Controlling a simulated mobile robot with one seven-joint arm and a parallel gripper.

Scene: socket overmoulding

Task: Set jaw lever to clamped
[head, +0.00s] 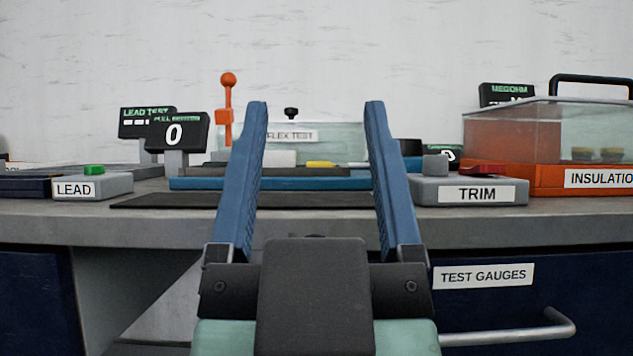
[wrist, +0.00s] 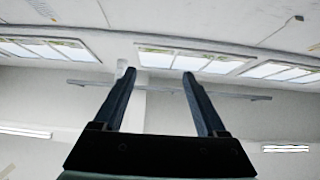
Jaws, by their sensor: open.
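An orange lever (head: 228,98) with a round knob stands upright behind the left finger in the head view. No label on it shows, so I cannot tell whether it is the jaw lever or which setting it is in. My gripper (head: 315,105) is open and empty, its two blue fingers wide apart in front of the bench. In the wrist view my gripper (wrist: 160,72) points at the ceiling and windows, with nothing between the fingers. The fingers hide part of the bench fixtures.
The grey bench (head: 480,225) carries a LEAD box (head: 115,184) with a green button, a TRIM box (head: 470,190) and an orange-based clear enclosure (head: 540,130) at right. A clear FLEX TEST cover (head: 345,138) stands behind. A drawer handle (head: 520,332) juts out at lower right.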

